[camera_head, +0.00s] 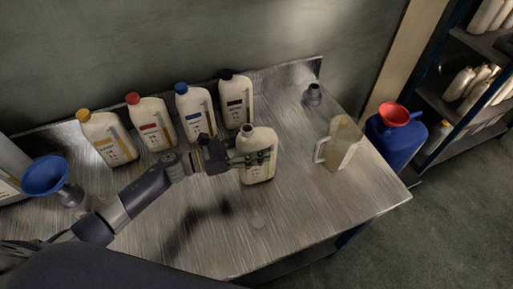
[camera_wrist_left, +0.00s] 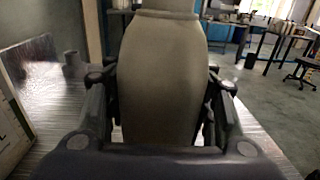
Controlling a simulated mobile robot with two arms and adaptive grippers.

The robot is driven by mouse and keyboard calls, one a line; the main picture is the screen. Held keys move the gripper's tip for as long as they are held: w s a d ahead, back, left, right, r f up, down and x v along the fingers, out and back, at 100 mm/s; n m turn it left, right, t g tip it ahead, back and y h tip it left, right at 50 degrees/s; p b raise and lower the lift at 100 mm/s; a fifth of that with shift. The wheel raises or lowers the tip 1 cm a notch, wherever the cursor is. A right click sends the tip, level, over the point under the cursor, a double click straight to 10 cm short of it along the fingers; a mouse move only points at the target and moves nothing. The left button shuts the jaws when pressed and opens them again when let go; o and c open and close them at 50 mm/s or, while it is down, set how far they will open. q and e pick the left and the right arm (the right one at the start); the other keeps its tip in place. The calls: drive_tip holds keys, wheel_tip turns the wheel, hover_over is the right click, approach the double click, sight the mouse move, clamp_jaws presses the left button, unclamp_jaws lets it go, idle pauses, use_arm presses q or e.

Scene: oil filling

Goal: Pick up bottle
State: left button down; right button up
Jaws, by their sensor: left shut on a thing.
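A cream bottle (camera_head: 258,170) with an open dark neck and no cap stands out in front of the row of bottles, over the metal table. My left gripper (camera_head: 262,158) is shut on the sides of this bottle. In the left wrist view the bottle (camera_wrist_left: 160,80) fills the middle, with the fingers of my left gripper (camera_wrist_left: 160,115) on either side of it. The bottle looks upright. I cannot tell whether its base touches the table. My right gripper does not show.
On the metal table (camera_head: 300,215), capped bottles stand at the back: yellow (camera_head: 108,140), red (camera_head: 152,124), blue (camera_head: 195,112) and black (camera_head: 237,100). A clear jug (camera_head: 339,146) stands right, a blue funnel (camera_head: 46,176) left. A blue container (camera_head: 392,140) with a red funnel stands beyond the right edge.

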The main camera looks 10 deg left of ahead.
sight(255, 145)
use_arm(q)
drive_tip(key=shift+r+b, duration=0.4)
drive_tip(key=shift+r, duration=1.05)
drive_tip(key=shift+s, duration=1)
drive_tip(key=s+d+r+b, duration=0.1)
drive_tip(key=s+b, duration=0.3)
drive_tip(key=s, duration=1)
drive_tip(key=shift+r, duration=0.15)
drive_tip(key=shift+d, duration=0.1)
wheel_tip(255, 145, up, 7)
drive_tip(key=p, duration=0.5)
